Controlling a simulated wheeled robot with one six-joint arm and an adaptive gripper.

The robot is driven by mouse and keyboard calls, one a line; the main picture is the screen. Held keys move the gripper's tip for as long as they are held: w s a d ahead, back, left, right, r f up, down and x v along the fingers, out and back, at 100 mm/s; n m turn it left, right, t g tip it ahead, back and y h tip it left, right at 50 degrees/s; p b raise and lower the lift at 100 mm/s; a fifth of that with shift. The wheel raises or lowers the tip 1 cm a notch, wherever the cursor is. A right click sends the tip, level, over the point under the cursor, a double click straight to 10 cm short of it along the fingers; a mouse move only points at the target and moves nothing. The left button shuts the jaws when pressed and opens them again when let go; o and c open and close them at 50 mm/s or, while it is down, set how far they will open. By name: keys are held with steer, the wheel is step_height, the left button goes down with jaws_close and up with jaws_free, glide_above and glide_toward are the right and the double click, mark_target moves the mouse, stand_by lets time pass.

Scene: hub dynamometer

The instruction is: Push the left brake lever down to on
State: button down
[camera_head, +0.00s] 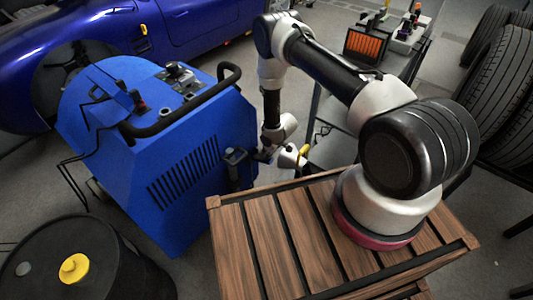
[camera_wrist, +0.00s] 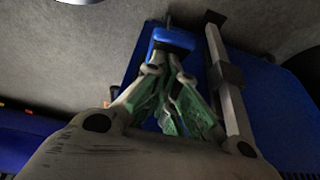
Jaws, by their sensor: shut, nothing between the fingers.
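The blue dynamometer machine (camera_head: 180,150) stands at the left in the head view. A grey bar with a dark block (camera_wrist: 228,75) runs beside the fingers on the right. The lever's position cannot be read.
A slatted wooden platform (camera_head: 290,230) lies in front of the machine. A black drum with a yellow cap (camera_head: 75,267) stands at lower left. A blue car (camera_head: 180,25) is behind the machine, a cart with an orange-fronted box (camera_head: 365,45) at the back, and tyres (camera_head: 500,100) at right.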

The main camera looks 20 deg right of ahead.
mark_target(270, 159)
steer(key=shift+s+d+f, duration=0.15)
steer(key=shift+f, duration=0.1)
steer(key=shift+s+t+y, duration=0.1)
steer(key=shift+t+y, duration=0.2)
steer(key=shift+s+d+f+t+y, duration=0.35)
steer(key=shift+f+t, duration=0.1)
steer(key=shift+f, duration=0.15)
steer(key=shift+s+d+f+t+y, duration=0.25)
steer(key=shift+s+f+t, duration=0.15)
steer(key=shift+f, duration=0.2)
step_height(270, 159, down, 7)
steer(key=shift+s+d, duration=0.35)
steer(key=shift+s, duration=0.1)
steer(key=shift+f, duration=0.1)
